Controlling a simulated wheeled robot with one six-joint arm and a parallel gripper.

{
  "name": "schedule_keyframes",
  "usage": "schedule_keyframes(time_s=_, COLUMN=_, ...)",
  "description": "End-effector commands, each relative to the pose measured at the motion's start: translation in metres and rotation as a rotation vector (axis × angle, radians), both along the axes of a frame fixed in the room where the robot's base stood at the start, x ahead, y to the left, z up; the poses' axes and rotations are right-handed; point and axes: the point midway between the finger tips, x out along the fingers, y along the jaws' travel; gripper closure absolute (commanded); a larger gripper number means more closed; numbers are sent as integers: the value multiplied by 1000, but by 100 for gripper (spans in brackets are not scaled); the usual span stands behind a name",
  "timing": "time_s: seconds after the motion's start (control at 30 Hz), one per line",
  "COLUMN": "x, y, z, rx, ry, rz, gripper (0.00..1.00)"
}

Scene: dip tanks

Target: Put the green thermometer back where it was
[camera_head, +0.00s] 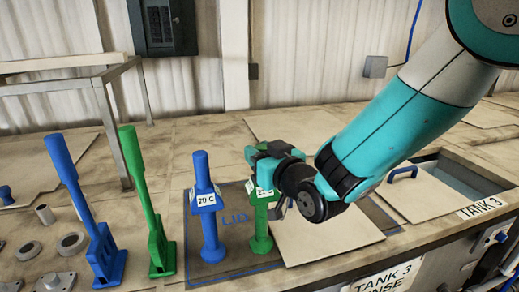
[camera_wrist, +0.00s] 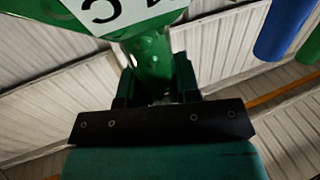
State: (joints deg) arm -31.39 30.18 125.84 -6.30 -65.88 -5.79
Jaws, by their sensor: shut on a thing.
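The green thermometer (camera_head: 261,226) is upright, with a white label on its block, in the head view. Its round foot is at the dark LID patch, beside a beige plate; I cannot tell whether it touches the surface. My gripper (camera_head: 260,160) comes in from the right and is shut on the thermometer's upper part, partly hiding the label. In the wrist view the green thermometer (camera_wrist: 152,52) rises from between the jaws (camera_wrist: 155,90), with part of its label, a "C", showing upside down.
A green lever (camera_head: 143,190) and a blue lever (camera_head: 76,190) stand at the left. The blue-outlined LID patch (camera_head: 236,240) lies under the thermometers. A beige plate (camera_head: 325,235) lies right of them. Open TANK 3 (camera_head: 458,175) is at the right, beside a blue-handled lid (camera_head: 425,200).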

Motion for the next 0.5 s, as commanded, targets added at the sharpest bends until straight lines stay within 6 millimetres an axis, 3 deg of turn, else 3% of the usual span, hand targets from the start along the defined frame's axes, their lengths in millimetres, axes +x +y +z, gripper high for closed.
schedule_keyframes(time_s=0.3, x=0, y=0, z=-2, rx=3, ry=-4, rz=0, gripper=100)
schedule_keyframes(time_s=0.33, x=0, y=0, z=-2, rx=1, ry=0, rz=0, gripper=65)
schedule_keyframes(time_s=0.43, x=0, y=0, z=-1, rx=1, ry=0, rz=0, gripper=44)
schedule_keyframes(time_s=0.5, x=0, y=0, z=-1, rx=1, ry=0, rz=0, gripper=44)
